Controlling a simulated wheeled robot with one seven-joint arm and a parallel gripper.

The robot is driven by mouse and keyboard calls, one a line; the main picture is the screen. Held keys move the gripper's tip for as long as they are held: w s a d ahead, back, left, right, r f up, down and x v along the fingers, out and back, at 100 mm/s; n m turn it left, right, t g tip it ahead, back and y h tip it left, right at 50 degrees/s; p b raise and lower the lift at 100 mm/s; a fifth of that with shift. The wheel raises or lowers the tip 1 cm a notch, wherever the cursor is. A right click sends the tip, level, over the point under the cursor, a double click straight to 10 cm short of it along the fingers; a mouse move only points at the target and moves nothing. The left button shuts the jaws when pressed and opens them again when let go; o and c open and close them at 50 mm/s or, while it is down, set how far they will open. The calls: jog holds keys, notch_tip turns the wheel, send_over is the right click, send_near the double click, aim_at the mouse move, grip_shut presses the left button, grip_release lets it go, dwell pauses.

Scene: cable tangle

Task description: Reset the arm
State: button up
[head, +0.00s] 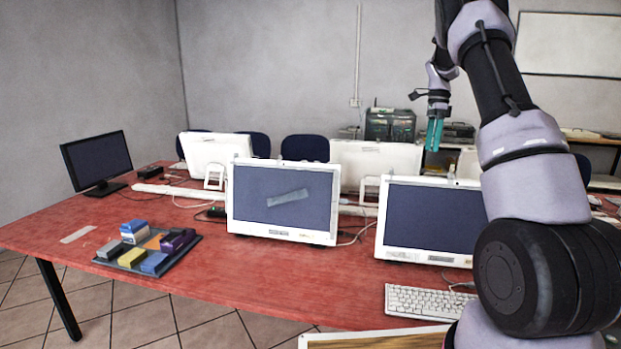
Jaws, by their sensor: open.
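My gripper (434,134) hangs at the upper right of the head view, at the end of my raised arm. Its teal fingers point down and nothing shows between them. It is open and in the air, above the level of the monitors. My arm rises along the right side of the picture and bends over at the top, where it leaves the frame.
A red table (290,290) holds a white monitor (282,200), another white monitor (430,218), a black monitor (97,160), a keyboard (425,301) and a dark tray (112,262) with several coloured blocks. Cables lie between the monitors. The table's front middle is clear.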

jog(key=s+a+r+n+t+y, duration=0.1)
jog(key=s+a+r+n+t, duration=0.1)
jog(key=s+a+r+n, duration=0.45)
jog(key=s+a+r+n+t, duration=0.2)
jog(key=s+a+r+t, duration=0.15)
jog(key=s+r, duration=0.7)
jog(key=s+a+f+n+t, duration=0.1)
jog(key=s+a+f+n, duration=0.1)
jog(key=s, duration=0.8)
jog(key=s+a+f+n+t, duration=0.2)
jog(key=s+a+n, duration=0.3)
jog(key=s, duration=0.5)
jog(key=shift+a, duration=0.55)
jog(key=shift+d+t, duration=0.15)
jog(key=shift+t, duration=0.1)
